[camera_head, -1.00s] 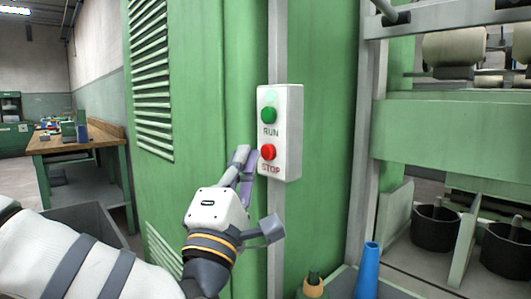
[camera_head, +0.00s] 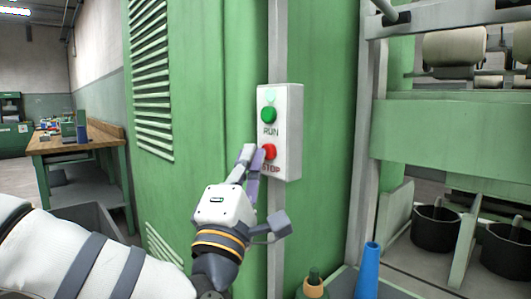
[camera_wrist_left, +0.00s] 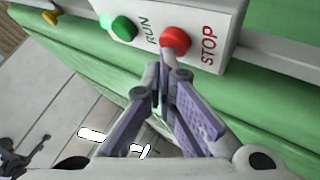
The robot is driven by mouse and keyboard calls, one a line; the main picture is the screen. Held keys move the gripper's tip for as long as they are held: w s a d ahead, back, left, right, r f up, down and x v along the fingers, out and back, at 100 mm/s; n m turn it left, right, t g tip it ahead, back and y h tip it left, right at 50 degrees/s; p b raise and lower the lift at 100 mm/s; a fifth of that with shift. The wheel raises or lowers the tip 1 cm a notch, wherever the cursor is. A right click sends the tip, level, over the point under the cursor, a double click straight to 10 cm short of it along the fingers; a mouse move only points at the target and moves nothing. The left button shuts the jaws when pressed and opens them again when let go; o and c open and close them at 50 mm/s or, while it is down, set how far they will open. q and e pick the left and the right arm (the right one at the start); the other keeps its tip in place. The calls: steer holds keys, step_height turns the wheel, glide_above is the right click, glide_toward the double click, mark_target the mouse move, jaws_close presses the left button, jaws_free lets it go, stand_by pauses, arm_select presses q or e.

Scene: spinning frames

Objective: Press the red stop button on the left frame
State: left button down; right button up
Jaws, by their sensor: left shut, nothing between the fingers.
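The red stop button (camera_head: 269,152) is on a white control box (camera_head: 291,135) fixed to the green machine frame. The green run button (camera_head: 269,115) is above it. My left gripper (camera_head: 256,150) is shut and empty, its fingertips just left of the red button and overlapping its edge in the head view. In the left wrist view the red button (camera_wrist_left: 175,41) is right beyond the closed fingertips (camera_wrist_left: 164,66). I cannot tell whether they touch it. My right gripper is not in view.
The green machine panel (camera_head: 193,90) stands behind and left of the box. A grey post (camera_head: 363,130) and spinning rollers (camera_head: 455,46) are at right. A wooden workbench (camera_head: 75,143) is far left.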

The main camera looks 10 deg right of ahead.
arm_select(q)
steer(key=shift+w+d, duration=0.2)
steer(key=shift+d, duration=0.05)
stand_by(0.6)
steer(key=shift+s+a, duration=0.55)
steer(key=shift+a, duration=0.15)
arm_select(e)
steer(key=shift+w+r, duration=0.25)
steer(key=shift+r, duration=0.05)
arm_select(q)
steer(key=s+a+p, duration=0.1)
steer(key=a, duration=0.1)
steer(key=s+a+p, duration=0.1)
steer(key=s+a, duration=0.1)
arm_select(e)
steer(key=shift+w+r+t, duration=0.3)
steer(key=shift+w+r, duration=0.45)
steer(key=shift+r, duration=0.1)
